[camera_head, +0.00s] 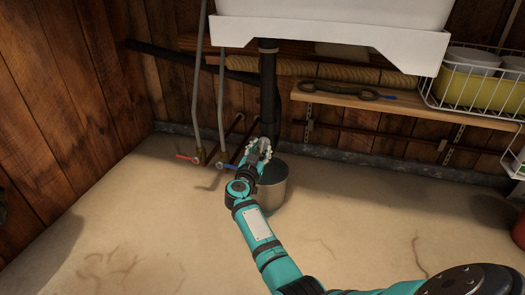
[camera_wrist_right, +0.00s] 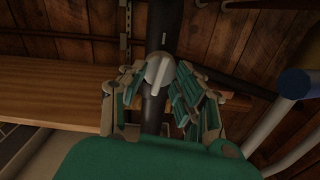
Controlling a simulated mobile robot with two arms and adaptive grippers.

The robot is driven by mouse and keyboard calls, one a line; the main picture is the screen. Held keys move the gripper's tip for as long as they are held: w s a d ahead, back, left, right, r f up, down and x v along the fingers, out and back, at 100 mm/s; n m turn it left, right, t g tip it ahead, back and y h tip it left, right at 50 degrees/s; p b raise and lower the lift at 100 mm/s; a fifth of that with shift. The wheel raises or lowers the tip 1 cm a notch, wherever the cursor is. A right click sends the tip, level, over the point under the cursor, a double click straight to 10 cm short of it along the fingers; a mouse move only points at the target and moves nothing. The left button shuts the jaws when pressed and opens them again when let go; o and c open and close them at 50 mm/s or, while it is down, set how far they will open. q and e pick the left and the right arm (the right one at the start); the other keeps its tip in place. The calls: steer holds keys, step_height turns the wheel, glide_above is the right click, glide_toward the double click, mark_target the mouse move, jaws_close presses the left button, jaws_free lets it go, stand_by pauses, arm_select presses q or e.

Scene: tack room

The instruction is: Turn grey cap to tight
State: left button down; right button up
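The grey cap (camera_wrist_right: 158,70) is on the black drain pipe, seen in the right wrist view as a light grey rounded piece with a pale raised bar. My right gripper (camera_wrist_right: 157,82) has its teal-padded fingers on both sides of the cap, their tips at or very close to its edges. I cannot tell whether they press on it. In the head view my right gripper (camera_head: 259,148) is at the lower part of the black pipe (camera_head: 268,85) below the sink, and it hides the cap there. My left gripper is not in view.
A metal bucket (camera_head: 271,188) stands on the floor under the pipe, close to my right gripper. Valves with a red handle (camera_head: 187,158) and a blue handle (camera_head: 226,165) are to the left. A wooden shelf (camera_head: 340,97) is at right, the white sink (camera_head: 330,30) above. The front floor is clear.

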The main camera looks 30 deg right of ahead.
steer(key=shift+r, duration=0.1)
steer(key=shift+c, duration=0.3)
jaws_close()
steer(key=m+p, duration=0.2)
steer(key=shift+r+m+p, duration=0.1)
steer(key=shift+m+p, duration=0.2)
steer(key=shift+p, duration=0.1)
steer(key=shift+m+p, duration=0.5)
steer(key=shift+m, duration=0.3)
steer(key=shift+m+p, duration=0.35)
steer(key=shift+m, duration=0.65)
steer(key=m, duration=0.4)
steer(key=shift+f+m, duration=0.2)
steer(key=shift+m, duration=0.1)
steer(key=m, duration=0.5)
steer(key=shift+m, duration=0.3)
